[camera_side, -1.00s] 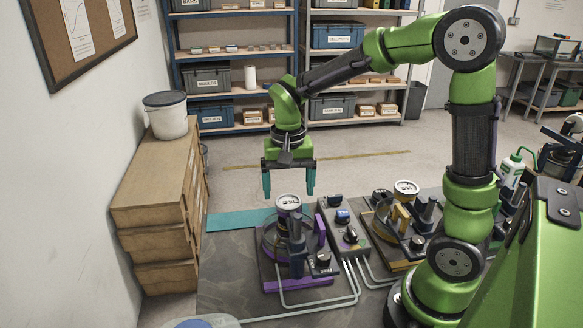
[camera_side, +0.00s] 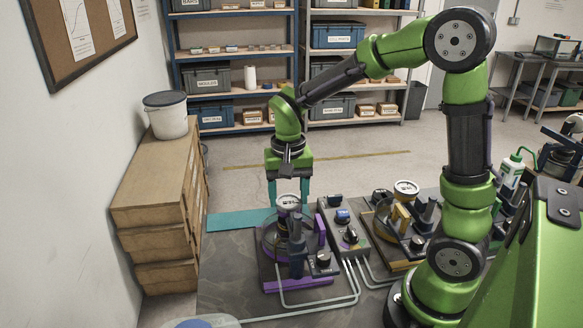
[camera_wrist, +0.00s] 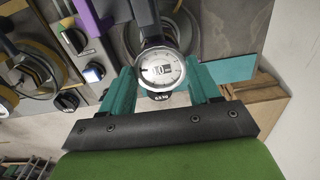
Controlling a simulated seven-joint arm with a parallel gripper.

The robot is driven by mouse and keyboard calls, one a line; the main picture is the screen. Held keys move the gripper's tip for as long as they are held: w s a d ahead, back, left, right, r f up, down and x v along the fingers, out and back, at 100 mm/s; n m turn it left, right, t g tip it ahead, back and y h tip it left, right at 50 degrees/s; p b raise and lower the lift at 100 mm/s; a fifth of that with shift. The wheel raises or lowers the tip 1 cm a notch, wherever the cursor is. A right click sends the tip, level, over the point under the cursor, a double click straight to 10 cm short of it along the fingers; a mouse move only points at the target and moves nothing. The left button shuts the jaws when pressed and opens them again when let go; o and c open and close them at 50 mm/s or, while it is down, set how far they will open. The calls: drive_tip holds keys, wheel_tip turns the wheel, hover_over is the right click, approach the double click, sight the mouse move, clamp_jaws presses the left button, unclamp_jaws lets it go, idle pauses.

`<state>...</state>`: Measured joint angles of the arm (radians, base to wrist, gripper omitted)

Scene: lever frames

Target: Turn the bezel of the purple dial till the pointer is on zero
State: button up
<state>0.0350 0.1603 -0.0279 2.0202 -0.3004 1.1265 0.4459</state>
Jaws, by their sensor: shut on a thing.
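The purple dial (camera_side: 288,202) stands upright on its purple-based fixture (camera_side: 298,284). Its round white face also shows in the wrist view (camera_wrist: 160,69), too small to read the pointer surely. My gripper (camera_side: 288,198) points down over the dial with its teal fingers on either side of it. In the wrist view my gripper (camera_wrist: 161,88) has one finger at the left and one at the right of the bezel, shut on it.
A grey control box (camera_side: 344,232) with knobs stands right of the purple fixture. Beyond it is a yellow fixture (camera_side: 398,266) with its own dial (camera_side: 405,188). A teal mat (camera_side: 232,221) lies behind. A dark upright post (camera_side: 297,245) rises in front of the dial.

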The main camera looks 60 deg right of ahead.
sight(287, 199)
drive_tip(key=shift+n, duration=0.5)
drive_tip(key=o, duration=1.1)
drive_tip(key=shift+c, duration=0.2)
wheel_tip(287, 199, up, 17)
drive_tip(key=shift+w, duration=0.1)
drive_tip(key=s+a+f+n+t+y, duration=0.1)
drive_tip(key=s+a+f+n+t, duration=0.1)
drive_tip(key=s, duration=0.3)
drive_tip(key=s+a+f+n+t+y, duration=0.1)
drive_tip(key=s+a+f+n+t, duration=0.1)
drive_tip(key=s+t, duration=0.3)
drive_tip(key=shift+s+a+f, duration=0.6)
drive_tip(key=shift+a+f, duration=0.1)
drive_tip(key=shift+f, duration=0.2)
